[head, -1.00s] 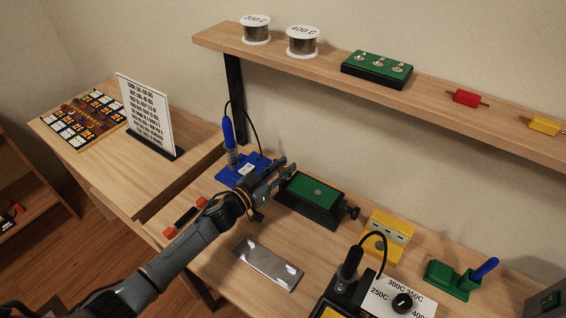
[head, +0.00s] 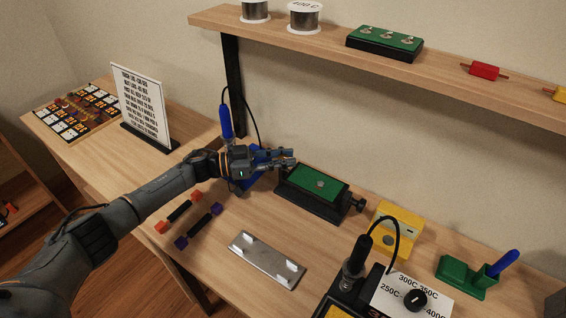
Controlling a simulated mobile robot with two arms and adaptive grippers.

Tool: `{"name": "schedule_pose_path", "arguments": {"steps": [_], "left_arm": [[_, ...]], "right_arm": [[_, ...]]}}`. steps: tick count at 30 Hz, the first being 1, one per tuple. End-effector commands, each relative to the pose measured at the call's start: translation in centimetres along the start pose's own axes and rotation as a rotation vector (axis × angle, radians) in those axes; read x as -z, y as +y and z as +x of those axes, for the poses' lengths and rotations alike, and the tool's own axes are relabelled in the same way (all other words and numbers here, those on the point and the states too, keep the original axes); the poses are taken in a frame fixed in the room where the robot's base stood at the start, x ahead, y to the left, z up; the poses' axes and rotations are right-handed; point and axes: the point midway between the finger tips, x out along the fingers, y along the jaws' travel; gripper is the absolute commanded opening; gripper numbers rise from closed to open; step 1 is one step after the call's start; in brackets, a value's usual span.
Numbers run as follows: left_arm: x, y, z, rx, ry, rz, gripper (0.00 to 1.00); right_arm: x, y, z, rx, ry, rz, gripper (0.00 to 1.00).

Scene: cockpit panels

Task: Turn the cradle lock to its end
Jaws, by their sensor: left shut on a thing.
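The black cradle (head: 312,207) holds a green board (head: 318,184) with a small round grey spot on it. A dark knob (head: 358,204) sticks out at its right end. My left gripper (head: 293,159) is at the cradle's far left end, with its fingers pointing right. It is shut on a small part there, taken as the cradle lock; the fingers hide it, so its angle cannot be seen. My right gripper is not in view.
A blue stand (head: 262,153) with a blue-handled iron (head: 226,121) is partly behind my left gripper. A metal tray (head: 266,262), a yellow block (head: 396,230), a soldering station (head: 413,300) and a green holder (head: 466,276) stand nearby. The shelf (head: 420,78) hangs above.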

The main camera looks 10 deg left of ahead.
Motion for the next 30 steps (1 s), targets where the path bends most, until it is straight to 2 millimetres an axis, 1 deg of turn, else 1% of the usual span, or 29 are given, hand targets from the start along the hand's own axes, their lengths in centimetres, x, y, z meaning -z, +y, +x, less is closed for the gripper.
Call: {"name": "schedule_pose_path", "arguments": {"steps": [3, 14, 15, 18, 26, 30], "left_arm": [[-0.09, -0.04, 0.01, -0.010, -0.001, -0.001, 0.00], [-0.07, 0.02, 0.04, -0.013, -0.001, -0.001, 0.00], [-0.08, 0.03, 0.05, -0.013, -0.001, -0.001, 0.30], [-0.07, 0.03, 0.05, -0.014, -0.001, -0.001, 0.48], [-0.05, 0.04, 0.04, -0.014, -0.001, -0.001, 0.48], [-0.08, -0.04, -0.84, -0.012, -0.002, 0.000, 0.48]], "right_arm": [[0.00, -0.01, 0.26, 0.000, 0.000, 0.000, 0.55], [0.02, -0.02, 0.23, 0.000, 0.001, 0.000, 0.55], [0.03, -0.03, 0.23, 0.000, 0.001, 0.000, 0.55], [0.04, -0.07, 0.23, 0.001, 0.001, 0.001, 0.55], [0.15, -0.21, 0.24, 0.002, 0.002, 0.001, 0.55], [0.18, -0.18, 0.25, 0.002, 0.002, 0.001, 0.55]]}}
